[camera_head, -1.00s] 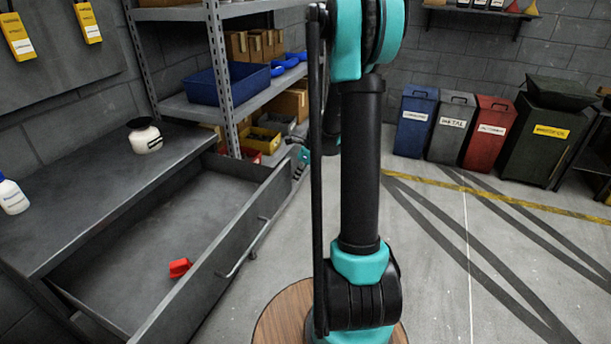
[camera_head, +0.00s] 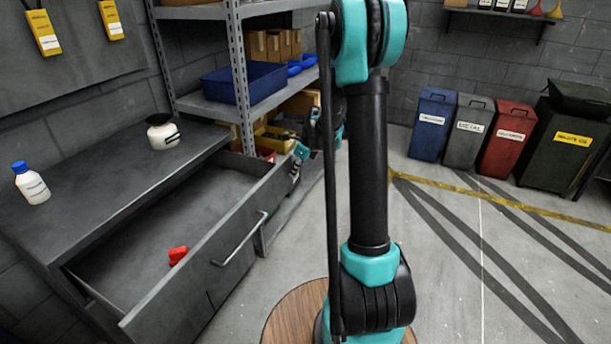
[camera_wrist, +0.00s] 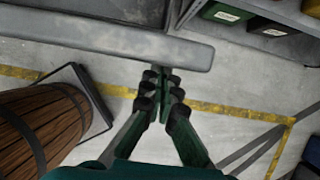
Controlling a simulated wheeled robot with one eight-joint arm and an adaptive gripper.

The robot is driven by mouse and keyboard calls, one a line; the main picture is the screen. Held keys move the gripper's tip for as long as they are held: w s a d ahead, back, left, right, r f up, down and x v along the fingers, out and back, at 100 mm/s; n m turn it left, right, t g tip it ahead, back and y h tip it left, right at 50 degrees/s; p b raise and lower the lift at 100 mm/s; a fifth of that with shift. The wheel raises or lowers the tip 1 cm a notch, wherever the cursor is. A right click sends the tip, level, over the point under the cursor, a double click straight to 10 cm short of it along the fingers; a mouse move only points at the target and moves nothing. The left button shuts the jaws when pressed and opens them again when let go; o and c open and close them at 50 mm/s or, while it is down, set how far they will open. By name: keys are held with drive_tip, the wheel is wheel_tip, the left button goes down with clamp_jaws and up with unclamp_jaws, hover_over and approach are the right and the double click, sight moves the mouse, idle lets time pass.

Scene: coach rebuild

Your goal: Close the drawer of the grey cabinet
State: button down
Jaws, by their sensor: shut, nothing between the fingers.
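The grey cabinet (camera_head: 110,185) stands at the left, with its drawer (camera_head: 215,235) open. The drawer front has a bar handle (camera_head: 240,240), and a red object (camera_head: 178,255) lies inside the drawer. My gripper (camera_head: 297,153) is at the far end of the drawer front, small and partly hidden by my arm in the head view. In the wrist view my gripper (camera_wrist: 164,78) is shut and empty. Its tips are right at the grey drawer front (camera_wrist: 130,38); I cannot tell for sure whether they touch.
A white jar (camera_head: 163,131) and a blue-capped bottle (camera_head: 32,184) stand on the cabinet top. A shelf rack (camera_head: 240,85) with bins is behind the drawer's far end. A wooden barrel (camera_wrist: 40,125) shows in the wrist view. Open floor lies right, before several waste bins.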

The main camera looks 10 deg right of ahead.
sight(237, 154)
drive_tip(key=w+a, duration=0.5)
drive_tip(key=a, duration=0.1)
drive_tip(key=w+a, duration=0.5)
drive_tip(key=a, duration=0.2)
drive_tip(key=w+a, duration=0.5)
drive_tip(key=a, duration=0.2)
drive_tip(key=shift+w, duration=0.35)
drive_tip(key=shift+w+a, duration=0.35)
drive_tip(key=shift+a, duration=0.1)
drive_tip(key=shift+r, duration=0.1)
